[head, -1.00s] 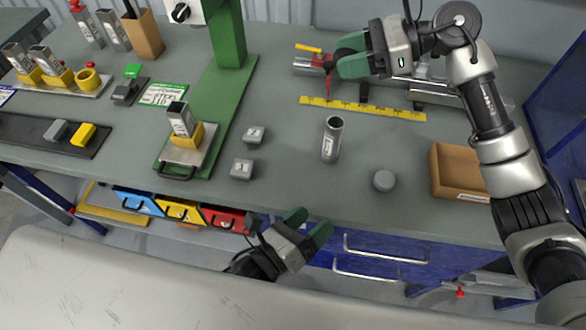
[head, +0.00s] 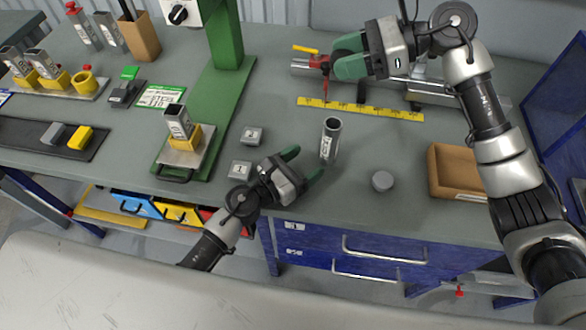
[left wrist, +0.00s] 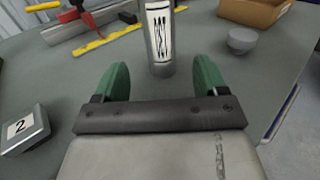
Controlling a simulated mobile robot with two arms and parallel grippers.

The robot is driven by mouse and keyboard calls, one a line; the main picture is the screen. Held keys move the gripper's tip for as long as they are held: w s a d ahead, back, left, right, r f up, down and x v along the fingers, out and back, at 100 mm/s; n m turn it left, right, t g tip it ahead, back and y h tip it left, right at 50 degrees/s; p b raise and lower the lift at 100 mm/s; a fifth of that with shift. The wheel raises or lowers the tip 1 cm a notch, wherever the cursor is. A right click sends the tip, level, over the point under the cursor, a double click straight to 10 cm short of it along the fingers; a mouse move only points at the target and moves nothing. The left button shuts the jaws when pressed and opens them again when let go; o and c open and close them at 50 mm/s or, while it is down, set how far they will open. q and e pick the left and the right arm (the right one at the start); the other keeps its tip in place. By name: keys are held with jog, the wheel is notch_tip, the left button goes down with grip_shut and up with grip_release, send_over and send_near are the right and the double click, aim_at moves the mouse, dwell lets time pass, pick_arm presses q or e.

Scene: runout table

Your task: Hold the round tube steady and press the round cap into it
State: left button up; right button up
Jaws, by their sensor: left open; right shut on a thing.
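The round tube (head: 330,140) stands upright on the grey table, metallic with an open top and a label. In the left wrist view the tube (left wrist: 159,35) is ahead, between the lines of the fingers. The round grey cap (head: 382,181) lies on the table to its right, and also shows in the left wrist view (left wrist: 242,40). My left gripper (head: 303,165) is open and empty, just short of the tube at the table's front edge. My right gripper (head: 340,56) is shut at the red clamp (head: 320,63) at the back; its fingers partly hide what they hold.
A yellow ruler (head: 360,108) lies behind the tube. A brown open box (head: 455,172) stands right of the cap. Small numbered grey blocks (head: 252,136) lie left of the tube. A green press stand (head: 215,100) is farther left. The table around the cap is clear.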

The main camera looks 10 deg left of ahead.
aim_at(323, 150)
pick_arm(q)
jog(key=x, duration=0.8)
jog(key=shift+w+d, duration=0.15)
jog(key=shift+w, duration=0.05)
jog(key=c, duration=1.1)
jog(key=shift+o, duration=0.2)
pick_arm(e)
notch_tip(323, 150, down, 6)
jog(key=m+t, duration=0.1)
jog(key=shift+f+t, duration=0.15)
jog(key=shift+t, duration=0.15)
